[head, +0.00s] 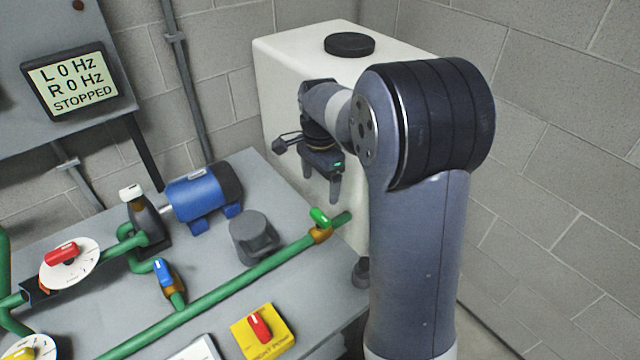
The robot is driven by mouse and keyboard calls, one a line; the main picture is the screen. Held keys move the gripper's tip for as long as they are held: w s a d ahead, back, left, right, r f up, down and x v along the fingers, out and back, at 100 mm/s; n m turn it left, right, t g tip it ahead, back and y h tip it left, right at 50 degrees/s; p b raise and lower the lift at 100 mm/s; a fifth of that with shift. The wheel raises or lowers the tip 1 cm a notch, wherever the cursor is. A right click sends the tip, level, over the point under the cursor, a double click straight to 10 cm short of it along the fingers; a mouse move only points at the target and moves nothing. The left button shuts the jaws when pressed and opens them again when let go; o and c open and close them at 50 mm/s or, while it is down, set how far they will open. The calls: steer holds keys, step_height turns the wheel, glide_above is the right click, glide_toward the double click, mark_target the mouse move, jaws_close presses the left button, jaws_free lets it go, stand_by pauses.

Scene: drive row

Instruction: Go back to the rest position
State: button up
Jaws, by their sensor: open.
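My gripper (322,188) hangs at the end of my arm, pointing down, above the right end of the grey bench. Its two fingers are apart and nothing shows between them. It is in front of the white tank and above the green-handled valve (319,217) on the green pipe, apart from it as far as I can tell. My own arm hides part of the tank and the bench's right edge.
The bench (300,285) carries a blue motor (200,195), a grey cylindrical part (253,237), a blue-handled valve (163,272), a red-handled dial (68,258) and a yellow box with a red switch (261,331). A white tank (290,75) stands behind. The display (78,80) reads STOPPED.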

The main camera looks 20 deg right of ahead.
mark_target(320, 215)
steer(key=shift+f, duration=0.1)
step_height(320, 215, down, 11)
stand_by(0.6)
steer(key=shift+r, duration=0.25)
